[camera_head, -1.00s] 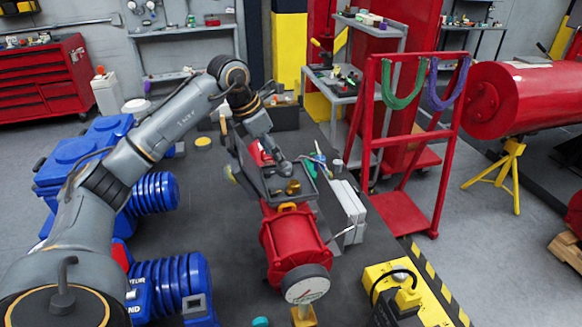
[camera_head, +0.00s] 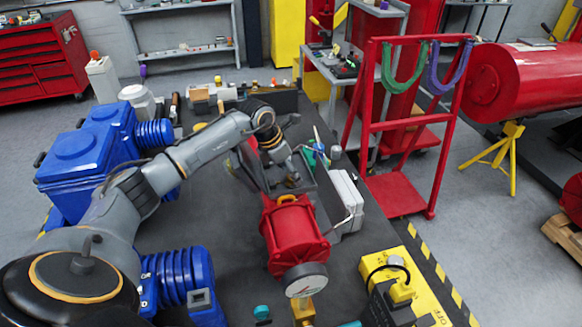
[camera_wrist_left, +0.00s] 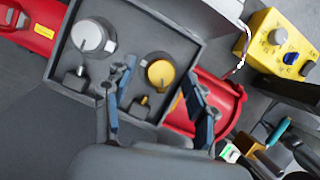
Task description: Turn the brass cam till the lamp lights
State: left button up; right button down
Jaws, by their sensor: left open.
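The round brass cam (camera_wrist_left: 160,73) sits in the grey open-topped box on the red valve actuator (camera_head: 293,235). A silver round knob (camera_wrist_left: 92,37) is beside it in the same box. My left gripper (camera_wrist_left: 157,76) is open over the box, with one finger on either side of the brass cam in the wrist view. I cannot tell whether the fingers touch it. In the head view my left gripper (camera_head: 290,179) largely hides the cam. I cannot make out a lit lamp. My right gripper is not in view.
A yellow control box (camera_head: 410,290) stands at the front right of the dark bench. Blue ribbed motors (camera_head: 176,285) are on the left. A red cart (camera_head: 400,190) is beyond the bench's right edge.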

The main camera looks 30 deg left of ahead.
pick_arm(q)
jog(key=shift+d+f, duration=0.15)
jog(key=shift+f, duration=0.3)
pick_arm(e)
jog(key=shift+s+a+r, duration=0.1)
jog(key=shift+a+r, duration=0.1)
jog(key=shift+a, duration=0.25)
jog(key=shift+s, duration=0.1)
